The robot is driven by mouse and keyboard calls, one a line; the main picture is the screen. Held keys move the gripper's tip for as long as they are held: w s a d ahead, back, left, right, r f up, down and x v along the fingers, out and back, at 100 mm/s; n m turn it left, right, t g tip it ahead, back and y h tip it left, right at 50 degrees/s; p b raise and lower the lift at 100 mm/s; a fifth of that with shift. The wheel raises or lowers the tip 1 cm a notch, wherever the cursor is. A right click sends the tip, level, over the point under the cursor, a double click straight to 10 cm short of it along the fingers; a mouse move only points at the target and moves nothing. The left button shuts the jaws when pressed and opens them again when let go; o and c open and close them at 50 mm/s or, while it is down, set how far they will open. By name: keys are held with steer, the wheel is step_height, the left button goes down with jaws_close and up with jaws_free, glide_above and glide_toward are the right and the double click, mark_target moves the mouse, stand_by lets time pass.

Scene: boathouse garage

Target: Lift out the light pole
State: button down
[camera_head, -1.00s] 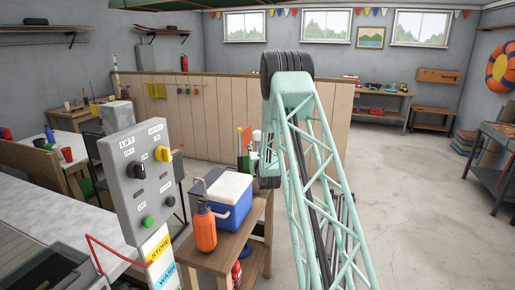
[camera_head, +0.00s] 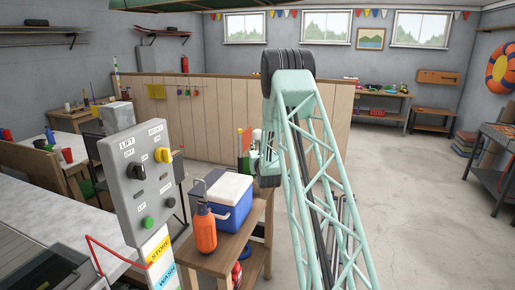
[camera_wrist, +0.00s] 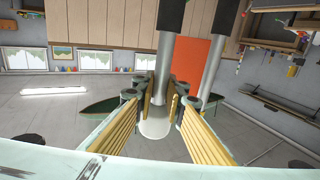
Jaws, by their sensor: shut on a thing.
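My gripper (camera_wrist: 167,100) has yellow ribbed fingers and is shut on a grey metal pole (camera_wrist: 162,75) in the wrist view. The pole has a dark section at the top edge of that view and a pale, rounded end between the fingers. A second grey pole (camera_wrist: 211,70) with a dark upper part stands to the right, apart from the fingers. I cannot tell from their look which carries a light.
A wooden bench (camera_head: 222,255) holds a blue cooler (camera_head: 232,211) and an orange spray bottle (camera_head: 205,231). A grey switch box (camera_head: 139,180) marked LIFT stands at the left front. A wood-panelled partition (camera_head: 200,118) is behind.

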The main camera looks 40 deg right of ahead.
mark_target(258, 131)
steer(key=shift+r, duration=2.55)
steer(key=shift+r+b, duration=0.35)
steer(key=shift+r, duration=1.05)
